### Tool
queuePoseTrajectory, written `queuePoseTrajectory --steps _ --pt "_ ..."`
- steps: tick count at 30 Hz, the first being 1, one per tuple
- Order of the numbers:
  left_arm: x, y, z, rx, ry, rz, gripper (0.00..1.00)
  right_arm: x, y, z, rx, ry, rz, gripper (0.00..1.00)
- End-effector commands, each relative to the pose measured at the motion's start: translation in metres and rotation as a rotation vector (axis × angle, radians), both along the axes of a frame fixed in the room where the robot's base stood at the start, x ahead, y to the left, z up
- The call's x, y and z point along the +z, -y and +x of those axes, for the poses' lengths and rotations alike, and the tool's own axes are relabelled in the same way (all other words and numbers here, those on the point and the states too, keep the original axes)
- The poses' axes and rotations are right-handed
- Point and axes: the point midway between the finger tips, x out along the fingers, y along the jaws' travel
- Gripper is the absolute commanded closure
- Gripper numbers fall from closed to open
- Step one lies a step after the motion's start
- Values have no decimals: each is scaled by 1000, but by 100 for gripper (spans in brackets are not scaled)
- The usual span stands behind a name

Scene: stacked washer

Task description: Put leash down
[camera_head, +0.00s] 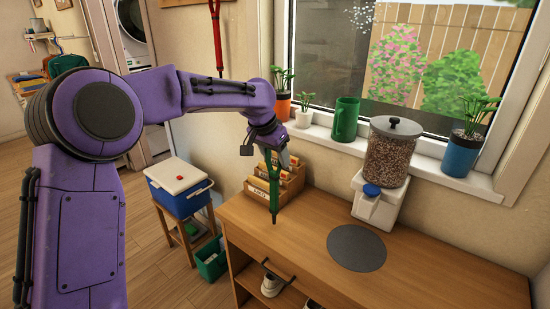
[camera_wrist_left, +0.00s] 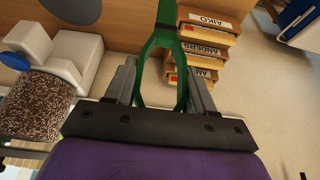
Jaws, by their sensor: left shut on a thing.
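My left gripper (camera_head: 276,160) is shut on a green leash (camera_head: 274,188) and holds it above the left end of the wooden cabinet top (camera_head: 310,237). The leash hangs straight down; I cannot tell if its dark lower tip touches the wood. In the left wrist view, the leash's loop (camera_wrist_left: 165,42) lies between the two grey fingers of my left gripper (camera_wrist_left: 162,88). My right gripper is not in view.
A wooden organizer (camera_head: 285,178) with labelled sections stands close behind the leash. A round dark mat (camera_head: 356,248) and a pellet dispenser (camera_head: 386,165) are to the right. A blue cooler (camera_head: 180,188) stands left. A red leash (camera_head: 216,35) hangs on the wall.

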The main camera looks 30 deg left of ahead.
Motion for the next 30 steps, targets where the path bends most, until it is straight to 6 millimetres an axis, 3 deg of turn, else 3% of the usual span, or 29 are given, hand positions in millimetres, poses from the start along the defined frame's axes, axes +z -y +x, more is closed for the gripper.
queuePoseTrajectory --steps 12,13,15,25,30 --pt "-8 -1 0 0 0 1 94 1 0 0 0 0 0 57" --pt "-9 -1 0 0 0 1 40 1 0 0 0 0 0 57" --pt "-8 -1 0 0 0 1 21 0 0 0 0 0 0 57" --pt "-4 -1 0 0 3 1 21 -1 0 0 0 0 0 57" --pt "27 -2 -12 1 6 2 21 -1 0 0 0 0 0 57"
